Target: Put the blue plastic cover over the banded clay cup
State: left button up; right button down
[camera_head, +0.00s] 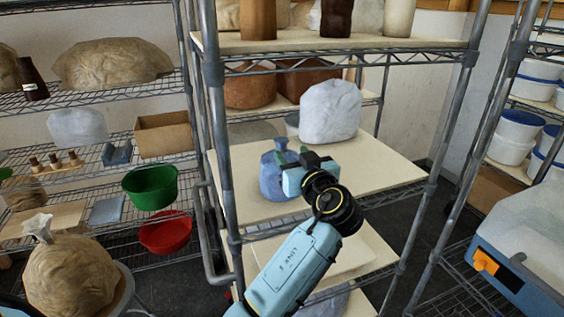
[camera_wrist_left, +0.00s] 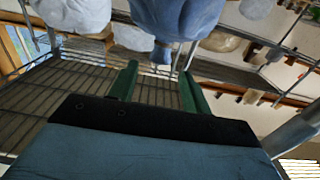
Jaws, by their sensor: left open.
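The blue plastic cover (camera_head: 273,182) stands on the pale middle shelf of the central rack, with a narrow neck and a knob at its top. It also shows at the top of the left wrist view (camera_wrist_left: 178,15), upside down, with its knob between the green fingertips or just beyond them. My left gripper (camera_head: 292,155) is open at the upper right of the cover; I cannot tell whether it touches it. I cannot make out the banded clay cup in either view, and what is under the cover is hidden. My right gripper is not in view.
A white covered lump (camera_head: 331,112) stands just behind on the same shelf (camera_head: 375,165). Rack posts (camera_head: 222,150) and the upper shelf (camera_head: 300,42) frame the space. A green bowl (camera_head: 150,188) and a red bowl (camera_head: 166,232) are to the left. The shelf's right part is clear.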

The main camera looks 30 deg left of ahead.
aim_at(283, 145)
pick_arm(q)
jog(key=shift+x, duration=0.8)
jog(key=shift+w+a, duration=0.25)
jog(key=shift+w, duration=0.05)
jog(key=shift+w+a+p, duration=0.3)
jog(key=shift+a+p, duration=0.1)
jog(key=shift+a, duration=0.05)
jog(key=p+x, duration=0.1)
jog(key=x, duration=0.2)
jog(key=shift+w+a, duration=0.2)
jog(key=shift+a, duration=0.15)
jog(key=shift+w+a+f+p, duration=0.1)
jog(key=shift+w+a+p, duration=0.15)
jog(key=shift+p, duration=0.05)
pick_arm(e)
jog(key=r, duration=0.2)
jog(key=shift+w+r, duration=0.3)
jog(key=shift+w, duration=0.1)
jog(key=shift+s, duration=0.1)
pick_arm(q)
jog(key=shift+c, duration=1.2)
grip_shut()
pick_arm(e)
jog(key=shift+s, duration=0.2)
